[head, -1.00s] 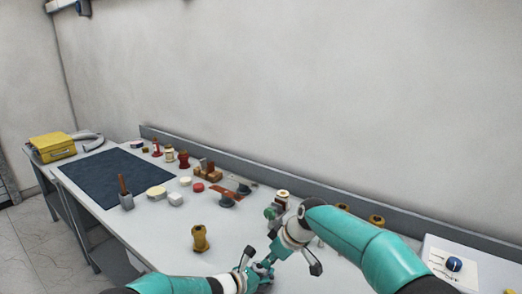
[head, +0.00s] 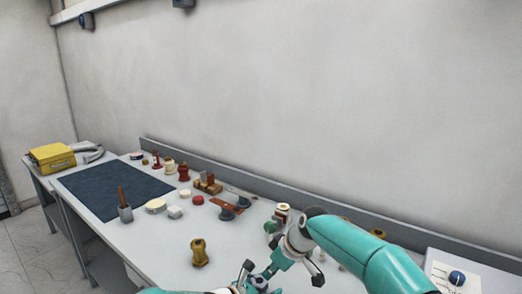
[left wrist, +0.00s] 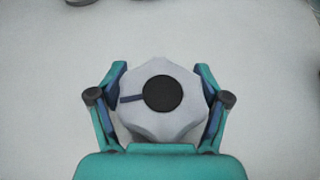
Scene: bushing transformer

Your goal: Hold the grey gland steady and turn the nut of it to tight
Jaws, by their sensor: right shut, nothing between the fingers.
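The grey gland (left wrist: 180,123) shows in the left wrist view as a pale, many-sided piece with a black round centre and a dark line on its left. My left gripper (left wrist: 161,92) has one finger on each side of it, apparently closed on its sides. In the head view my left gripper (head: 258,276) is at the bottom edge, with the gland small and partly hidden between its fingers. My right gripper (head: 273,269) is shut and empty, pointing down close beside the left one. I cannot tell whether it touches the gland. The nut cannot be told apart from the gland.
A yellow-brown bushing (head: 199,254) stands on the bench left of my grippers. Several small parts, including a red insulator (head: 184,172), stand further back. A dark mat (head: 110,188) and a yellow box (head: 52,157) are at far left. A white panel (head: 440,275) lies at right.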

